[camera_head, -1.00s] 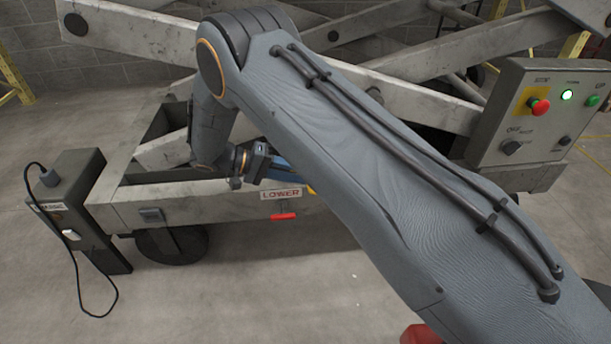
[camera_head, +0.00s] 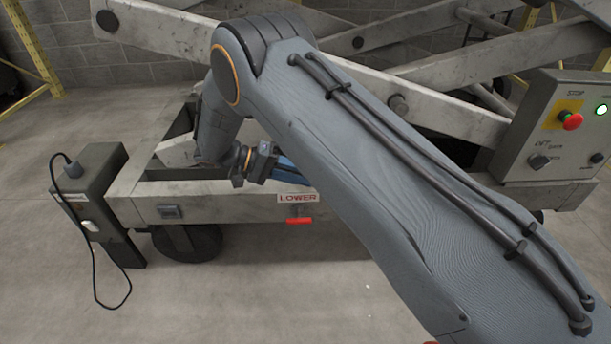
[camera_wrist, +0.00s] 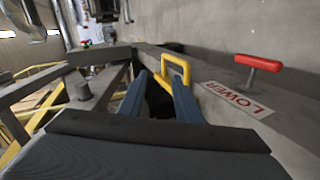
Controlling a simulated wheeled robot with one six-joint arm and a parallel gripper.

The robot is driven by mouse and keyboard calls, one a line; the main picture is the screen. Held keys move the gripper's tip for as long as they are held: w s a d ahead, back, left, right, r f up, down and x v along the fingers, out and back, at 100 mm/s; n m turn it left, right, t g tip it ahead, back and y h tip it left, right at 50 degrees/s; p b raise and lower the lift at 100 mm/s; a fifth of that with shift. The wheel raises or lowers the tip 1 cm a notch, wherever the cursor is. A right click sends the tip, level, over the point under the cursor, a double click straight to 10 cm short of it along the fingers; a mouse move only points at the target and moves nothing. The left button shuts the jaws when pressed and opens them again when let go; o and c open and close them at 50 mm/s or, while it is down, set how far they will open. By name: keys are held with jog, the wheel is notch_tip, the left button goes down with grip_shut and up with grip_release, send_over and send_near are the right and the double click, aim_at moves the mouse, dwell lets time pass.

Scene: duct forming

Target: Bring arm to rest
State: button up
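My arm stretches across the head view from the lower right, bends at its elbow and reaches down to the lift frame. My gripper (camera_head: 290,172) is low at the frame's front beam, left of the elbow's forearm link and above the LOWER label (camera_head: 298,198).
A red handle (camera_head: 299,221) sits below the label and also shows in the wrist view (camera_wrist: 258,62). A control box (camera_head: 556,125) with a red stop button is at right. A grey pedestal (camera_head: 100,200) with a hanging cable stands left. The floor in front is open.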

jog(key=s+d+r+n+g+y, duration=0.1)
jog(key=s+d+r+g+y, duration=0.15)
jog(key=s+d+r, duration=0.4)
jog(key=s+d+r+n+g+y, duration=0.1)
jog(key=s+d+r+y, duration=0.25)
jog(key=r, duration=0.55)
jog(key=s+d+r+n+t+y, duration=0.1)
jog(key=s+d+r+y, duration=0.2)
jog(key=s, duration=0.7)
jog(key=s+d+r+n+t+y, duration=0.1)
jog(key=s+d+y, duration=0.3)
jog(key=s, duration=0.5)
jog(key=d+r+m+p, duration=0.3)
jog(key=d+r+p, duration=0.5)
jog(key=p, duration=1.3)
notch_tip(320, 180, up, 4)
jog(key=shift+d+r, duration=0.2)
jog(key=shift+d, duration=0.15)
